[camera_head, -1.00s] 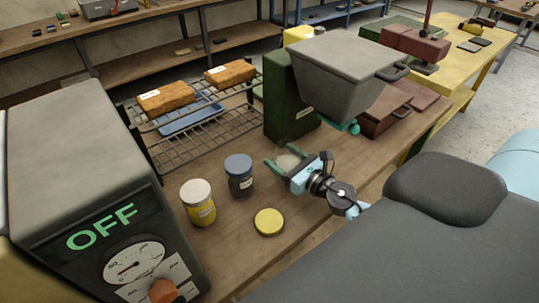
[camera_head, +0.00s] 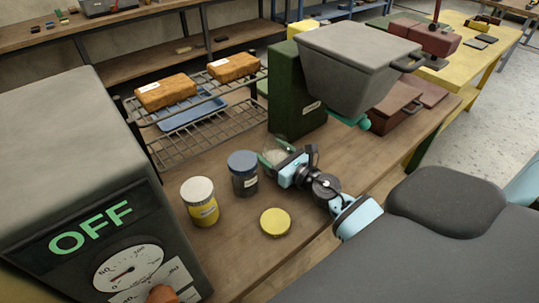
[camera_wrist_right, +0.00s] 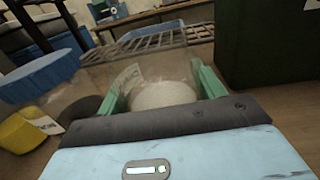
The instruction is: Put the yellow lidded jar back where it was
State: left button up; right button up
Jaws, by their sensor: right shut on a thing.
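My right gripper (camera_head: 279,158) is shut on a clear jar (camera_head: 276,155) with a white label and white contents, just right of the blue-lidded jar (camera_head: 243,172). The clear jar also shows between the green fingers in the right wrist view (camera_wrist_right: 165,94); its top and base are hard to make out. A jar with yellow contents and a whitish lid (camera_head: 200,203) stands left of the blue-lidded jar. A flat yellow round lid (camera_head: 275,222) lies on the bench in front of them. My left gripper is not in view.
A wire rack (camera_head: 190,147) with orange-brown blocks and a blue tray stands behind the jars. A green machine with a grey hopper (camera_head: 358,65) rises to the right of the gripper. A grey box with a dial (camera_head: 80,170) stands at the left.

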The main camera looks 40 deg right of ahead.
jog(key=shift+f, duration=0.2)
jog(key=o, duration=1.3)
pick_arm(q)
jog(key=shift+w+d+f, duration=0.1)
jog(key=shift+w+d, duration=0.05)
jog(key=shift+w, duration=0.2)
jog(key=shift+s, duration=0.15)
pick_arm(e)
jog(key=shift+r, duration=0.15)
jog(key=shift+r, duration=0.15)
jog(key=s, duration=0.3)
jog(key=s+d+b, duration=0.1)
jog(key=s, duration=0.6)
jog(key=shift+s+d+f+b, duration=0.3)
jog(key=shift+d+b, duration=0.05)
jog(key=shift+s+r, duration=0.15)
jog(key=shift+s, duration=0.4)
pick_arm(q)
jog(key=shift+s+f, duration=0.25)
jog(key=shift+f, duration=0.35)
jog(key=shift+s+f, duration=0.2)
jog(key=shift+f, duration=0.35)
pick_arm(e)
jog(key=shift+s+d, duration=0.1)
